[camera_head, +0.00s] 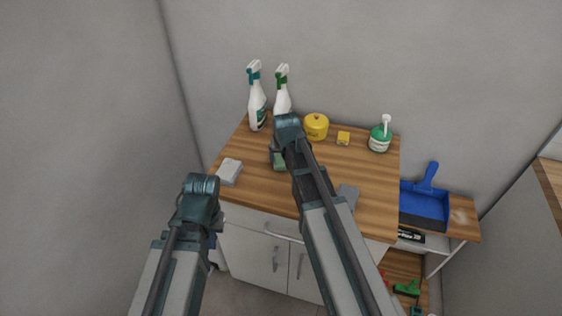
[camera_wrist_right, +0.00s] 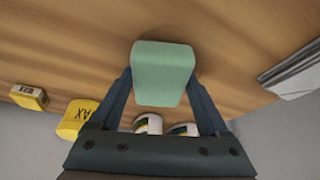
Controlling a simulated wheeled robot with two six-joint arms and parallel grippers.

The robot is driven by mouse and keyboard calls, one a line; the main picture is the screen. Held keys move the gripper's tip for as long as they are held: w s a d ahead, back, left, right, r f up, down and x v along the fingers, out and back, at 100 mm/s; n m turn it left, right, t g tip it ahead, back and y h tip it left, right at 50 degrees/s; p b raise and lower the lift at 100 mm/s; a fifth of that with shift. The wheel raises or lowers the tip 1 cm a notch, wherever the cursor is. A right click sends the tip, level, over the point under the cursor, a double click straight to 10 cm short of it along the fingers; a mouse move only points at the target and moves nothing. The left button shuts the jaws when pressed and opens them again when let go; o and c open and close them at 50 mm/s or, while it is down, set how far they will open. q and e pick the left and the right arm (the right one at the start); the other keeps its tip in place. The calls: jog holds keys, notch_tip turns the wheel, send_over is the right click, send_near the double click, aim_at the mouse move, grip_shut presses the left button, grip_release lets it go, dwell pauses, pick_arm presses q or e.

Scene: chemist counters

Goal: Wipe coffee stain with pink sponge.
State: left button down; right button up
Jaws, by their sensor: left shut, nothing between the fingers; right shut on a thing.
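My right gripper (camera_head: 278,156) is over the wooden counter top (camera_head: 370,175), partly hidden by its own arm. It is shut on a pale green sponge-like block (camera_head: 280,164). In the right wrist view the block (camera_wrist_right: 163,72) sits between the two fingers (camera_wrist_right: 163,92). Whether the block touches the counter is unclear. No pink sponge shows in either view, and I see no clear coffee stain on the counter top. My left gripper (camera_head: 216,238) is shut and empty, low in front of the cabinet, mostly hidden by its wrist.
Two spray bottles (camera_head: 257,100), a yellow wax tub (camera_head: 316,127), a small yellow box (camera_head: 343,138) and a green-and-white pump bottle (camera_head: 380,139) line the back. A whitish block (camera_head: 229,171) lies left, a grey item (camera_head: 348,196) front right. A blue dustpan (camera_head: 425,205) is on a lower shelf.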

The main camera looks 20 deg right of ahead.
jog(key=shift+w, duration=0.1)
notch_tip(320, 180, up, 6)
jog(key=p, duration=0.6)
dwell(0.4)
notch_tip(320, 180, up, 3)
jog(key=p, duration=0.3)
dwell(0.5)
